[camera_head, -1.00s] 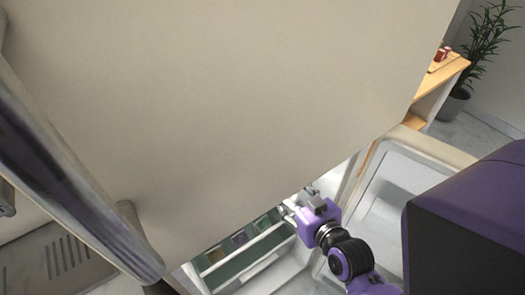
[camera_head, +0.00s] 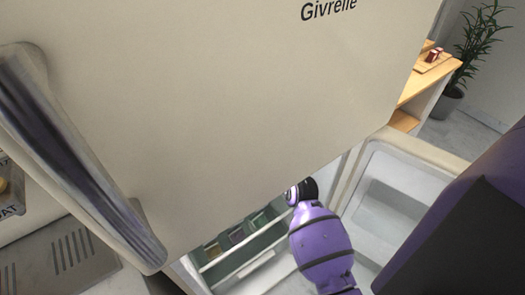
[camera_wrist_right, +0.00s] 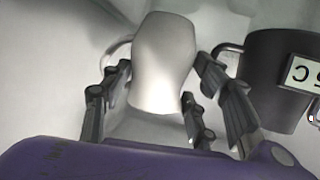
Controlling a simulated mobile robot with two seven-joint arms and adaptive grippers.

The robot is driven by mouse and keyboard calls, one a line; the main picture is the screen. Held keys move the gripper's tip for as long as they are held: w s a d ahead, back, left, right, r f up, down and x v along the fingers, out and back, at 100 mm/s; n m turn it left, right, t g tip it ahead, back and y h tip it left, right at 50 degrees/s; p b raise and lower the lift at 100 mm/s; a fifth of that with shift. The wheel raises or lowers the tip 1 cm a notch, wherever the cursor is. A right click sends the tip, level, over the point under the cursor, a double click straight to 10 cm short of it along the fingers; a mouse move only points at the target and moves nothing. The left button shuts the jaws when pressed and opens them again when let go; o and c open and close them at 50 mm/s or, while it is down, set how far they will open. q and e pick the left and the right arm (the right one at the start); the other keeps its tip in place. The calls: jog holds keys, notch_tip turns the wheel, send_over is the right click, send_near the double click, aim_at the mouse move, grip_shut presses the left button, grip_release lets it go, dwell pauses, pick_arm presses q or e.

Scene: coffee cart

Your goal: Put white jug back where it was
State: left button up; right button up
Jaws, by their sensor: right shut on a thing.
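The white jug (camera_wrist_right: 163,62) shows in the right wrist view, with its handle at its left side. My right gripper (camera_wrist_right: 155,92) is shut on the jug, one finger on each side of its body. In the head view my right arm reaches into the open lower compartment of the fridge (camera_head: 245,262). The right gripper and the jug are hidden there behind the upper cream door (camera_head: 210,120). My left gripper is not in view.
A dark mug (camera_wrist_right: 272,80) with a white label stands close right of the gripper. Several small items (camera_head: 237,236) sit on a fridge shelf. The open lower door (camera_head: 395,205) is at the right. A long metal handle (camera_head: 75,165) runs down the upper door.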

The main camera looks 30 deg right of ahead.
jog(key=shift+w+f, duration=0.15)
jog(key=shift+f, duration=0.2)
jog(key=o, duration=1.2)
